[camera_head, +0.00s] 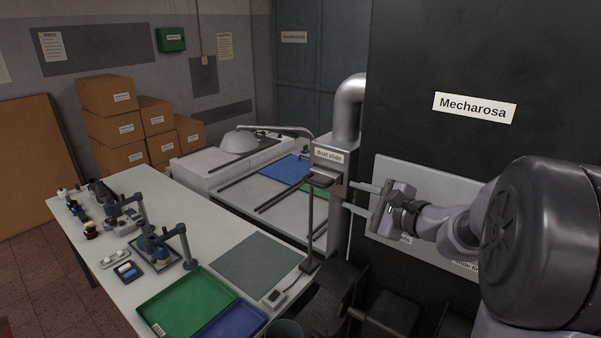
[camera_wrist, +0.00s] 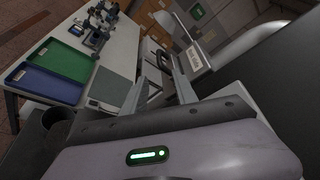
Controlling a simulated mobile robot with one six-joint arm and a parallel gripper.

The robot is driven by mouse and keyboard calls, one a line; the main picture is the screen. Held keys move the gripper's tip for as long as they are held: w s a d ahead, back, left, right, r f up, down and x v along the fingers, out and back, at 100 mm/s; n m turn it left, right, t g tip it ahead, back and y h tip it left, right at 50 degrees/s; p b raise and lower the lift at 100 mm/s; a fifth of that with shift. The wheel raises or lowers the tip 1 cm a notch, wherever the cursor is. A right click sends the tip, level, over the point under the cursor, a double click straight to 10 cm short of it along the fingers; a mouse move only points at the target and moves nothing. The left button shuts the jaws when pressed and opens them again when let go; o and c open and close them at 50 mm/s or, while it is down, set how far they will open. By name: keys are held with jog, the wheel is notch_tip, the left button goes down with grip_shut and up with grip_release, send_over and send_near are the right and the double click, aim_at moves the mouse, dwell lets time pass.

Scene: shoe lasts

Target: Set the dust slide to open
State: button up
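The dust slide (camera_head: 329,157) is a grey metal box labelled "dust slide" below a silver duct. A dark handle (camera_head: 321,180) sticks out low on its front. The box also shows in the wrist view (camera_wrist: 193,55), upper right of centre, with the dark handle (camera_wrist: 164,60) beside it. My gripper (camera_head: 348,195) is open and empty, just right of the box, its two fingers pointing left toward the handle with a gap between. The fingers (camera_wrist: 160,76) also stand apart in the wrist view. I cannot tell the slide's exact position.
The silver duct (camera_head: 349,105) rises above the box beside the dark Mecharosa cabinet (camera_head: 430,60). A thin lamp post (camera_head: 309,225) stands in front of the box. The white worktable (camera_head: 110,195) holds a green tray (camera_head: 187,303), a blue tray (camera_head: 236,322) and small tools.

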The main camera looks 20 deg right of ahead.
aim_at(318, 186)
jog(key=p+x, duration=0.3)
jog(key=x, duration=1.2)
jog(key=shift+w+a+f, duration=0.15)
jog(key=shift+w+f, duration=0.1)
jog(key=shift+w, duration=0.1)
grip_shut()
jog(key=shift+f, duration=0.1)
dwell(0.3)
